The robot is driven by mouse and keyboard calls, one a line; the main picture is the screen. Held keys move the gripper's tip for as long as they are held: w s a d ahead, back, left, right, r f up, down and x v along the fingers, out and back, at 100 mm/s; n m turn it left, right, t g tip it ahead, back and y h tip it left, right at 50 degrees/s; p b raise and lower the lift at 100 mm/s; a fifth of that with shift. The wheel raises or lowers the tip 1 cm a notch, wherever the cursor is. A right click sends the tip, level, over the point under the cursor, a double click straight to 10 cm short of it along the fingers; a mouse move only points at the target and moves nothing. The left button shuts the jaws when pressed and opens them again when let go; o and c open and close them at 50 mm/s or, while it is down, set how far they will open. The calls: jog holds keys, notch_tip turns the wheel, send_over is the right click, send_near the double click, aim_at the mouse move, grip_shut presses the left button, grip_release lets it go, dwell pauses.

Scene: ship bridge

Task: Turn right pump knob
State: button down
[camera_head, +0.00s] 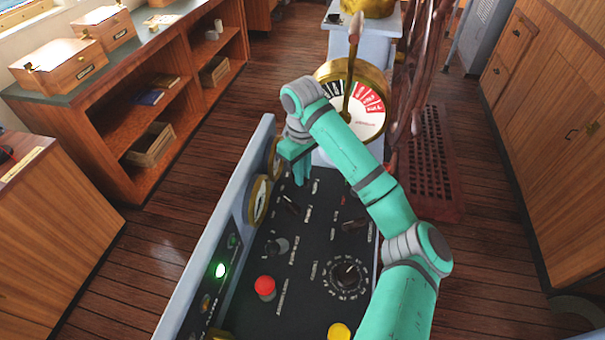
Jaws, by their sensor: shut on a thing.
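My gripper (301,176) points down at the far end of the black control panel (312,301). It is shut on what looks like a small knob there, taken as the right pump knob; the fingers hide it. The panel's labels are too small to read. A black knob (291,205) shows just in front of the fingers, apart from them. Another black knob (353,224) is at the right, partly beside my arm. A dark grey knob (277,246) sits nearer, at the left.
A red button (265,287), a round dial knob (347,272) and a yellow button (339,331) are on the near panel. Gauges (259,198) line its left wall. A brass telegraph (352,98) stands behind my arm. Wooden floor is free at left.

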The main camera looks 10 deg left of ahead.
jog(key=shift+a+r, duration=0.1)
jog(key=c, duration=1.8)
grip_release()
notch_tip(320, 180, up, 11)
jog(key=shift+f, duration=0.15)
